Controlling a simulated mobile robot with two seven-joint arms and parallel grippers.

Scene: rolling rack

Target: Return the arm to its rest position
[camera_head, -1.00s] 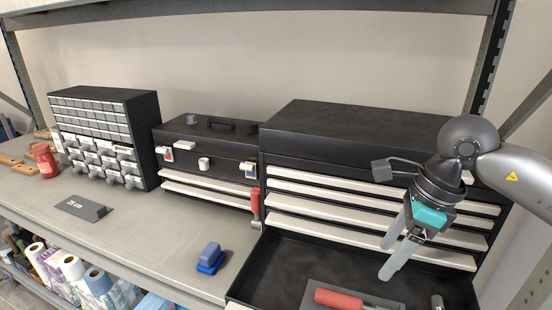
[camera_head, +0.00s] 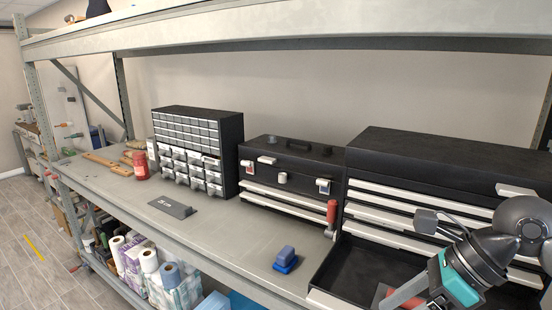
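My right gripper (camera_head: 400,300) is at the lower right in the head view, on an arm that comes in from the right. It has a teal body and pale grey fingers pointing down and left. The fingers look apart and empty, with their ends partly cut off by the bottom edge. It is in front of the large black tool chest (camera_head: 430,150) and over its open drawer (camera_head: 352,270). My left gripper is not in view.
A red-handled tool (camera_head: 380,294) lies in the open drawer. A blue stapler-like object (camera_head: 286,258), a black toolbox (camera_head: 300,160), a small-drawer cabinet (camera_head: 228,150) and a grey plate (camera_head: 172,206) stand on the shelf (camera_head: 225,235). An upper shelf (camera_head: 300,28) runs overhead.

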